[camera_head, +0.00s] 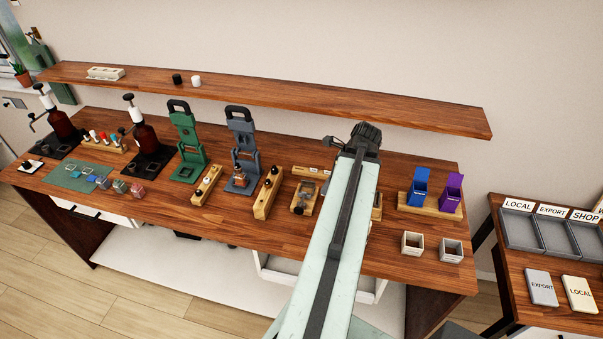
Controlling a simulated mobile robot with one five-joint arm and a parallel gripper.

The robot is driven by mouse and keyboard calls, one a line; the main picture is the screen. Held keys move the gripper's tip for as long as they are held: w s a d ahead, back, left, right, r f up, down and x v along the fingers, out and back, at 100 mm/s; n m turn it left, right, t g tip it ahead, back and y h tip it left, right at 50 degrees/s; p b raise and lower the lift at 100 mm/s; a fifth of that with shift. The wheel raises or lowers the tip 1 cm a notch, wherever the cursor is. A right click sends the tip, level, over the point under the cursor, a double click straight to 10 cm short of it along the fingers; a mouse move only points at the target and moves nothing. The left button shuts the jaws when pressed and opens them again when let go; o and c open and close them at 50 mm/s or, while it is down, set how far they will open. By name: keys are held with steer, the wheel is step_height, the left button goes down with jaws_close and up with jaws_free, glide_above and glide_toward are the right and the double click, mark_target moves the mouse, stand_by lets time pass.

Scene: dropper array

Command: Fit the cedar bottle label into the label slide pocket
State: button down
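My arm reaches up over the middle of the bench, and my gripper (350,144) is at its dark far end, above the bench's back part. The fingers are not clear, so I cannot tell whether it is open or holding anything. I cannot make out the cedar bottle label or name the label slide pocket with certainty. A wooden holder (298,207) with metal and dark parts lies left of my arm.
Green (187,140) and grey (243,142) presses, dark bottles with pumps and wooden racks crowd the left. Blue (418,189) and purple (451,193) boxes stand right, with two small open boxes in front. A shelf (270,98) runs behind.

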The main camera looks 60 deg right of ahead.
steer(key=w+d, duration=0.1)
steer(key=w, duration=0.7)
steer(key=shift+w, duration=0.4)
steer(key=shift+f, duration=0.15)
steer(key=shift+f+b, duration=1.8)
steer(key=shift+b, duration=0.15)
steer(key=shift+f, duration=0.1)
steer(key=shift+f+b, duration=0.3)
steer(key=shift+b, duration=0.1)
steer(key=shift+r, duration=0.25)
